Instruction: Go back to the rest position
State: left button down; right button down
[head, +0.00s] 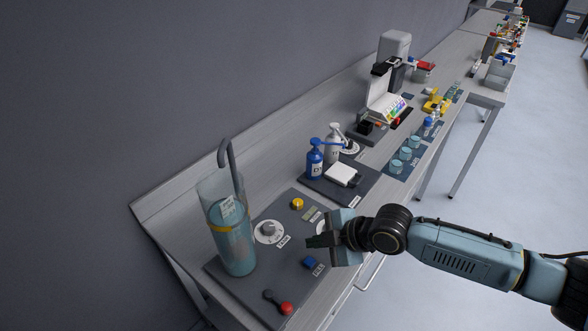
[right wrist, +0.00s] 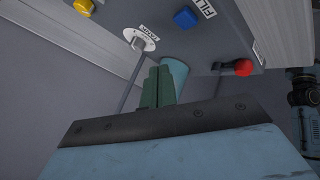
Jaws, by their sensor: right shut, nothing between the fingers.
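My right gripper (head: 316,241) reaches in from the right in the head view, over the right edge of the dark control board (head: 240,293). Its dark green fingers are together with nothing between them; they also show shut in the right wrist view (right wrist: 158,84). A tall clear cylinder (head: 235,240) with teal contents, a yellow band and a grey curved pipe stands on the board's left side. The gripper is apart from it. A round dial (head: 322,227) is partly hidden behind the gripper. My left gripper is not in view.
The board carries a white dial (head: 269,231), a yellow button (head: 297,203), a blue button (head: 310,262) and a red-knobbed lever (head: 285,308). Blue (head: 315,160) and white pump bottles stand farther along the bench. Teal cups (head: 405,154) sit beyond. Open floor (head: 530,150) lies right.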

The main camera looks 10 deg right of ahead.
jog(key=s+a+r+m, duration=0.1)
jog(key=s+a+m, duration=0.45)
jog(key=s, duration=0.45)
jog(key=s+d+f+m+g+h, duration=0.15)
jog(key=s+d+m+h, duration=0.55)
jog(key=s+d+m, duration=0.8)
notch_tip(320, 180, down, 30)
jog(key=d+n+g+b, duration=0.1)
jog(key=d+n+b, duration=0.15)
jog(key=b, duration=0.45)
jog(key=s+d+f+g+b, duration=0.1)
jog(key=s+f+b, duration=0.2)
jog(key=s+f, duration=0.5)
jog(key=s+d+f+b, duration=0.1)
jog(key=s+f+b, duration=0.3)
jog(key=s+f, duration=0.4)
notch_tip(320, 180, down, 7)
jog(key=shift+s+d+f+g+h, duration=0.15)
jog(key=shift+d+f+g+h, duration=0.05)
jog(key=shift+d+g+h, duration=0.15)
